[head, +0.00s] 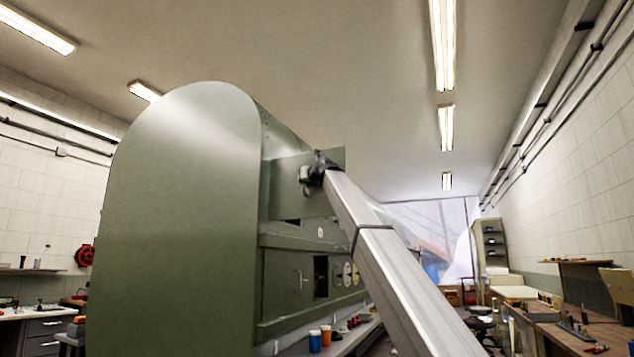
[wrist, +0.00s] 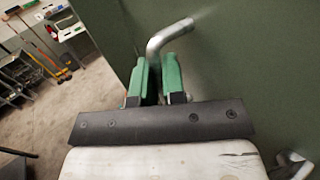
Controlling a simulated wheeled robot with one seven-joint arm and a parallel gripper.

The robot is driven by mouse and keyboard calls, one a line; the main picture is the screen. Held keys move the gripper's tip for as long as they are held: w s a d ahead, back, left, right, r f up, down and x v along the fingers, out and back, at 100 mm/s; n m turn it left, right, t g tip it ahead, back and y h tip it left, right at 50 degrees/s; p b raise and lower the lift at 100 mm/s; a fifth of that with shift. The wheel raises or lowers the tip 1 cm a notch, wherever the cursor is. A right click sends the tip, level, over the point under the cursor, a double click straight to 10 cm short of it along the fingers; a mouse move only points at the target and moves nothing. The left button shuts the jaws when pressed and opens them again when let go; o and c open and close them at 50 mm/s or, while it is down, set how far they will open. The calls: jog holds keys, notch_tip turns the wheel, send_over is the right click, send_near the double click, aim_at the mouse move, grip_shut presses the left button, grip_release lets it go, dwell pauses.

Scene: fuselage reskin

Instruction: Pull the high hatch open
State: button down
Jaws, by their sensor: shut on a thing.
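The high hatch (head: 286,199) is a flat green panel on the upper side of the green fuselage, left of centre in the head view. Its green face also fills the right of the wrist view (wrist: 255,60). My gripper (head: 312,172) is at the panel's upper part. In the wrist view its green-padded fingers (wrist: 158,78) are shut on a bent grey metal handle (wrist: 168,36), whose far end meets the panel. The gripped part of the handle is hidden between the fingers. I cannot tell how far the hatch stands open.
Below the hatch, the fuselage side (head: 290,283) has more panels and dark openings. A shelf with an orange cup (head: 326,335) and a blue cup (head: 315,341) runs beneath. A workbench (head: 590,335) stands along the right wall. Open floor (wrist: 75,115) shows left in the wrist view.

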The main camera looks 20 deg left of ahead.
jog(key=shift+a+r, duration=0.15)
jog(key=shift+a, duration=0.1)
jog(key=c, duration=1.2)
grip_release()
jog(key=shift+a, duration=0.2)
jog(key=shift+c, duration=0.2)
jog(key=shift+s+d, duration=0.1)
jog(key=v, duration=1)
jog(key=shift+s+d, duration=0.25)
jog(key=shift+d, duration=0.05)
jog(key=shift+s, duration=0.1)
